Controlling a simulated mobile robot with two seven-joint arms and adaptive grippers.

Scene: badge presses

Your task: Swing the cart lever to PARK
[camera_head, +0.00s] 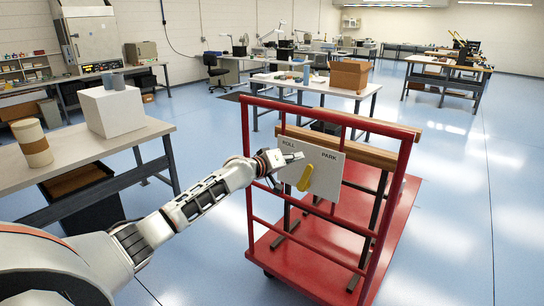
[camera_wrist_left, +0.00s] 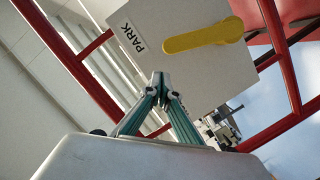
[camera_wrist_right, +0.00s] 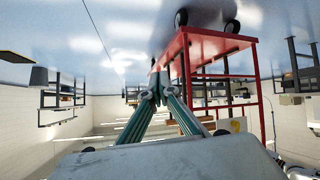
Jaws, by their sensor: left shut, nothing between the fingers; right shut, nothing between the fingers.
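The red cart (camera_head: 395,225) carries a white panel (camera_head: 328,187) marked ROLL at upper left and PARK at upper right. A yellow lever (camera_head: 306,177) on the panel stands steeply, its upper end leaning slightly right. In the left wrist view, the lever (camera_wrist_left: 203,37) lies beside the PARK label (camera_wrist_left: 132,38). My left gripper (camera_head: 299,156) is shut and empty at the panel's upper left, just above the lever. Its shut tips (camera_wrist_left: 161,78) appear apart from the lever; contact with the panel cannot be told. My right gripper (camera_wrist_right: 155,82) is shut and empty, seen only in its wrist view.
Red upright rails and crossbars frame the panel, and a brown beam (camera_head: 372,154) runs behind its top. A workbench (camera_head: 75,158) with a white box (camera_head: 112,112) stands at left. Another table with a cardboard box (camera_head: 349,75) is behind the cart.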

